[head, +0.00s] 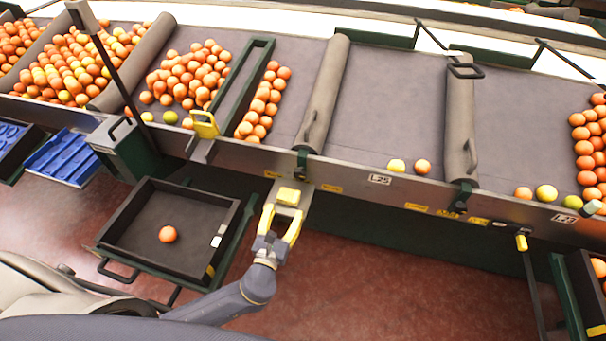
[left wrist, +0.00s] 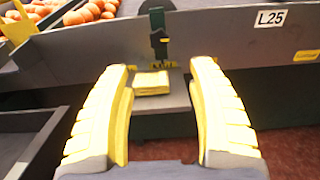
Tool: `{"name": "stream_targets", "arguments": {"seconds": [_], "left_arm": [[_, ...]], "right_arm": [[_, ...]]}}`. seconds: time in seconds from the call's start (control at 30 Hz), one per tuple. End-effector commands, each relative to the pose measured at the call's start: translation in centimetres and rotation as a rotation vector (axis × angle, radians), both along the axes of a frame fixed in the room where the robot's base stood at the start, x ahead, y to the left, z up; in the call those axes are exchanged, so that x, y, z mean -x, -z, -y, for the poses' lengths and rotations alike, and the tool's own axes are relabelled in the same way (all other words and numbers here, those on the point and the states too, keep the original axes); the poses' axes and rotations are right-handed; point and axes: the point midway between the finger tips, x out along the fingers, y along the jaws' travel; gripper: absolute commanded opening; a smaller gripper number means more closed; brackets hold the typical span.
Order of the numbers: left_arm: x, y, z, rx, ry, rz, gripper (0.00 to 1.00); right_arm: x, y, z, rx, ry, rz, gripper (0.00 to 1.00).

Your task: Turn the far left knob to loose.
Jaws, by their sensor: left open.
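A yellow block-shaped knob (head: 289,196) sits on a grey plate on the front of the sorting line, below the rail. In the left wrist view the same knob (left wrist: 151,82) lies between the two fingertips as seen, nearer the left finger. My left gripper (head: 283,214) is open, with its yellow fingers pointing at the knob from the near side. In the left wrist view the gripper (left wrist: 161,68) shows a wide gap and nothing held. I see no finger closed on the knob. My right gripper is not in view.
A black tray (head: 128,236) with one orange (head: 168,234) stands left of my gripper. A yellow lever (head: 205,125) rises from the rail, and another yellow knob (head: 521,243) is at the right. Oranges lie on the belt (head: 400,100). Red floor is open in front.

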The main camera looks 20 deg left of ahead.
Motion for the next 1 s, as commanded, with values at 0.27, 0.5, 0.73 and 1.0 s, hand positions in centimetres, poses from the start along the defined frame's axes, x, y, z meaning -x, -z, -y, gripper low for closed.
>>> {"name": "stream_targets", "arguments": {"seconds": [0.27,0.5,0.73,1.0], "left_arm": [[-4.8,0.0,0.1,0.001,0.000,0.001,0.59],[-9.2,0.0,0.1,0.002,0.000,-0.001,0.59],[-12.8,0.0,0.1,0.002,-0.001,-0.001,0.59],[-15.4,0.1,0.1,0.003,0.000,-0.003,0.59]], "right_arm": [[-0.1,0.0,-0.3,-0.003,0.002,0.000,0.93],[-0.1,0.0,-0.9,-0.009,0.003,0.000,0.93],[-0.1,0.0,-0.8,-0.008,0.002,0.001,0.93],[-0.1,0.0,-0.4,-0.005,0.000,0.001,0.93]]}}
